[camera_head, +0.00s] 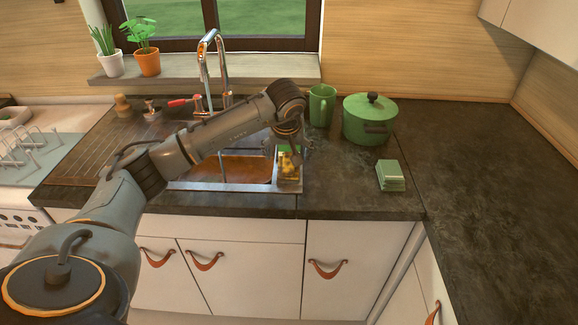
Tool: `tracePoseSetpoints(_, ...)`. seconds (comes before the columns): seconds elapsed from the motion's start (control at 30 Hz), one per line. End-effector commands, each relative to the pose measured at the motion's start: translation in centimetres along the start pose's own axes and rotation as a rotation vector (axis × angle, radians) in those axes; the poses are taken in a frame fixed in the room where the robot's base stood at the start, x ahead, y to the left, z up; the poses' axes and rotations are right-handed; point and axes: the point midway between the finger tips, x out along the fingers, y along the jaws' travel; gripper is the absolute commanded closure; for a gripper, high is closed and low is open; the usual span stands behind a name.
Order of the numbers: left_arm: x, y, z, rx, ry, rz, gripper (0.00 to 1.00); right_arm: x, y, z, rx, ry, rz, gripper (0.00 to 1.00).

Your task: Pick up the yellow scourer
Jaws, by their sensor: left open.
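The yellow scourer (289,172) shows as a small yellow patch at the right end of the sink, near the counter's front edge. A green strip shows just above it, partly covered by my gripper. My left arm comes in from the left and reaches over the sink. My left gripper (289,153) points down right at the scourer, with its fingers open. The fingers hide part of the scourer, and I cannot tell whether they touch it. My right gripper is not in this view.
A copper-coloured sink (245,170) lies under my arm, with a chrome faucet (213,65) behind. A green mug (321,105) and lidded green pot (369,120) stand right of the gripper. The dark counter (490,180) at right is clear.

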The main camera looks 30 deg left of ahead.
Motion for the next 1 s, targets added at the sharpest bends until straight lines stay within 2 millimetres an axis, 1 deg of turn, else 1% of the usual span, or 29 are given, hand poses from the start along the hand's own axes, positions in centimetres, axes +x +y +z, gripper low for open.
tracePoseSetpoints(0.1,1.4,0.1,0.1,0.000,-0.006,-0.003,0.15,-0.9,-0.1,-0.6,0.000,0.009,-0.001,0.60)
tracePoseSetpoints(0.2,2.9,0.2,0.1,0.000,-0.006,-0.001,0.15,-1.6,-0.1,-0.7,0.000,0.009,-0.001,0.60)
tracePoseSetpoints(0.3,4.2,0.2,0.1,-0.002,-0.004,0.000,0.15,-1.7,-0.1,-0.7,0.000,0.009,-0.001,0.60)
tracePoseSetpoints(0.4,4.8,0.2,0.0,-0.001,-0.002,0.000,0.15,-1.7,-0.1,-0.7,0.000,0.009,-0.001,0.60)
tracePoseSetpoints(0.6,5.0,0.2,0.0,0.000,0.000,0.001,0.15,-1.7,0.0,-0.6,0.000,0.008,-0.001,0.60)
tracePoseSetpoints(0.63,5.0,0.2,0.0,0.000,0.000,0.000,0.19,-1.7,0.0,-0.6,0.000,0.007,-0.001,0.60)
tracePoseSetpoints(0.67,4.9,0.2,0.0,0.000,0.000,0.000,0.25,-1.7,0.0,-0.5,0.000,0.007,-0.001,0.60)
tracePoseSetpoints(0.7,4.9,0.2,0.0,0.000,0.000,0.000,0.33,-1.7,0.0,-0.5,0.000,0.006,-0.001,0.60)
tracePoseSetpoints(0.77,4.9,0.2,0.0,0.000,-0.001,0.000,0.46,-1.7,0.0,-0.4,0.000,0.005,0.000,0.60)
tracePoseSetpoints(0.8,4.9,0.2,0.0,0.000,-0.001,0.000,0.54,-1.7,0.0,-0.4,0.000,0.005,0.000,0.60)
tracePoseSetpoints(0.9,4.9,0.2,0.0,-0.001,-0.001,0.000,0.73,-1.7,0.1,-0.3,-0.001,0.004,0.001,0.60)
tracePoseSetpoints(1.0,4.9,0.2,0.0,-0.001,-0.001,0.000,0.73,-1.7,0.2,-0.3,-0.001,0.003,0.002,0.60)
